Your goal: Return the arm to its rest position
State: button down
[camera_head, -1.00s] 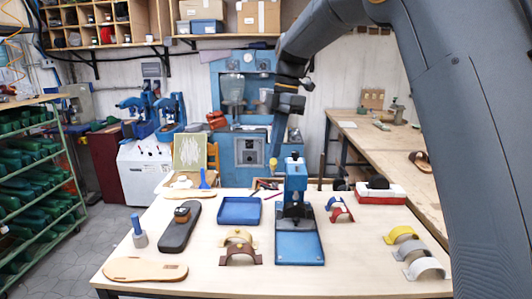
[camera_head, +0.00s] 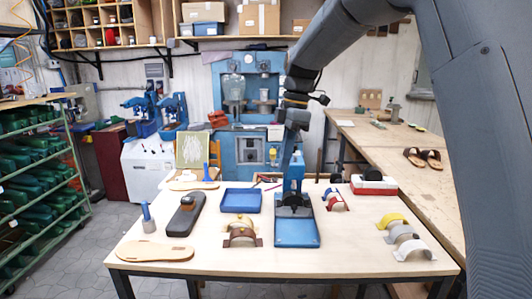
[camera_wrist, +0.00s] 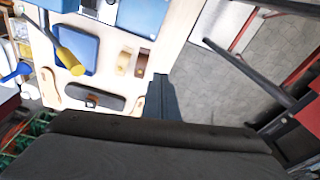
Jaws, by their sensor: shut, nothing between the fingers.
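My arm reaches in from the upper right in the head view and bends down over the worktable (camera_head: 345,265). My gripper (camera_head: 283,168) points down in front of the blue press (camera_head: 296,232), partly overlapping its top. In the wrist view my gripper (camera_wrist: 162,84) shows as narrow dark fingers, shut and holding nothing. A yellow-ended handle (camera_wrist: 72,62) lies to its left in that view. I cannot tell the exact gap between fingers and press.
The table bears a blue tray (camera_head: 241,201), brown arched straps (camera_head: 243,238), a dark sole block (camera_head: 185,215), a tan sole (camera_head: 155,251) and coloured arches (camera_head: 394,224). Sandals (camera_head: 422,157) lie on the right bench (camera_head: 395,143). A green rack (camera_head: 45,175) stands left; grey floor lies between.

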jog(key=s+d+f+m+b, duration=0.2)
jog(key=s+d+f+m, duration=0.2)
jog(key=s+f+m, duration=0.2)
jog(key=s+d+f+m+t+h+b, duration=0.1)
jog(key=s+d+f+m+b, duration=0.1)
jog(key=s+d+f+m, duration=0.3)
jog(key=s+d+f+m+t+b, duration=0.1)
jog(key=s+d+f+m+b, duration=0.1)
jog(key=s+d+f+m, duration=0.3)
jog(key=s+f+m, duration=0.4)
jog(key=s+f, duration=0.3)
jog(key=f, duration=0.1)
jog(key=shift+s+d+f+h, duration=0.15)
jog(key=shift+s+f+h, duration=0.15)
jog(key=shift+f, duration=0.1)
